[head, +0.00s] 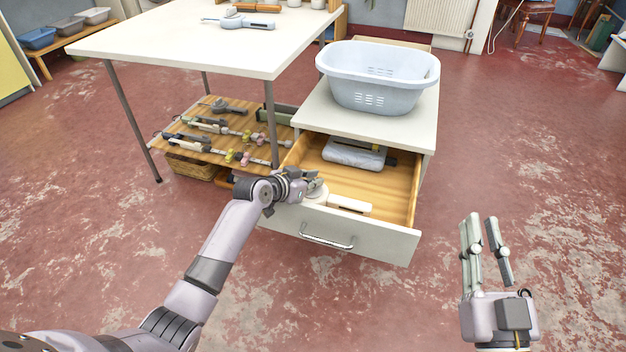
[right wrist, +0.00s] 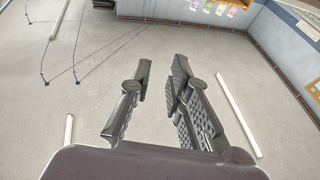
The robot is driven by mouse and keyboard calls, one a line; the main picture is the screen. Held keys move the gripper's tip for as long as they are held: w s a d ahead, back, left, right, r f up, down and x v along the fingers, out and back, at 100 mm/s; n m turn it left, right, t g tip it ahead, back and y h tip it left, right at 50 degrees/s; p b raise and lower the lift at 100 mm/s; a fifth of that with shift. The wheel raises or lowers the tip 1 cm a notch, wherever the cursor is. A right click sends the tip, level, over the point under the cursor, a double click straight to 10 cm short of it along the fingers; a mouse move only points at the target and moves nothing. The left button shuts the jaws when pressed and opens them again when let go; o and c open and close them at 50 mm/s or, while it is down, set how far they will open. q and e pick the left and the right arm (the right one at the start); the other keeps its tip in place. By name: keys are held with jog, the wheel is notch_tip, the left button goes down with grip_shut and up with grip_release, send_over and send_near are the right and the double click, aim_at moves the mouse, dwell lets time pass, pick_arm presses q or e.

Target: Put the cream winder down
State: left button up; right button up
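A cream piece that looks like the winder (head: 349,205) lies in the open drawer (head: 398,190), along the inside of its front. A rounded pale part (head: 317,195) shows beside it, under my left gripper (head: 316,182). I cannot tell whether the two pieces are one object. My left gripper is low over the drawer's front left corner, at this pale part. Its fingers partly cover the part, and their gap is not clear. My right gripper (head: 487,221) is open and empty, right of the drawer; its parted fingers also show in the right wrist view (right wrist: 163,62).
A grey-white boxy item (head: 354,153) lies at the back of the drawer. A pale blue basket (head: 378,82) stands on the cabinet top (head: 312,112). A white table (head: 190,45) stands at left, above a wooden shelf (head: 240,120) with several tools. The floor at right is clear.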

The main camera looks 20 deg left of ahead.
pick_arm(q)
jog(key=o, duration=0.4)
jog(key=shift+r, duration=0.1)
